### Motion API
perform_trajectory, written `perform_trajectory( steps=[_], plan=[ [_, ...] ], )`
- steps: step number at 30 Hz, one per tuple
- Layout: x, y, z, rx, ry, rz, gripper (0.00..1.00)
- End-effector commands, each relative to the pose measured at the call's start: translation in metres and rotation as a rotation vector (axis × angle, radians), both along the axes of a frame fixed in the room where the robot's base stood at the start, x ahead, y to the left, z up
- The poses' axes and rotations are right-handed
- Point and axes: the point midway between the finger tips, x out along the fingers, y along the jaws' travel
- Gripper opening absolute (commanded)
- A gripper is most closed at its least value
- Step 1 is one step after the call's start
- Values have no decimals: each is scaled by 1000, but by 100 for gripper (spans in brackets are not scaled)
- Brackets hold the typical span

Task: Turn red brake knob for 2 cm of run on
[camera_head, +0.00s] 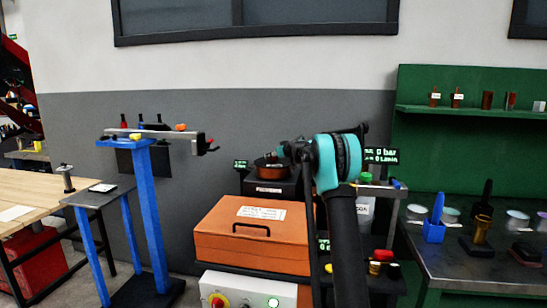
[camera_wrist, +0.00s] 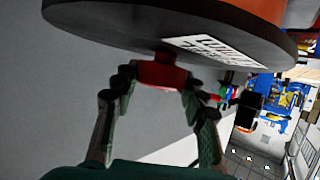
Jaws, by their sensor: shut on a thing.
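The red brake knob (camera_wrist: 162,75) is under the rim of a dark round plate (camera_wrist: 230,40) in the wrist view. My gripper (camera_wrist: 160,80) has one finger on each side of the knob and is shut on it. The plate has a white label with dark marks and a red-orange body above it. In the head view my arm stands in front of the bench, and my gripper (camera_head: 287,151) is small and partly hidden by the wrist. A copper-coloured round dish (camera_head: 269,167) is just left of it. I cannot make out the brake knob in the head view.
An orange case (camera_head: 254,234) sits in front of the dish, above a white control box (camera_head: 246,288) with lit buttons. A blue stand (camera_head: 153,210) is left. A green shelf unit (camera_head: 470,150) and metal bench with cups are right. Another red knob (camera_head: 382,255) is right of my arm.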

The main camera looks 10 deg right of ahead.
Motion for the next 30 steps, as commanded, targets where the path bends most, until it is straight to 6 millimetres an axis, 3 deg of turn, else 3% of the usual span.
perform_trajectory(
  steps=[30],
  plan=[
    [0, 2, 0, -3, -2, -422, 14]
  ],
)
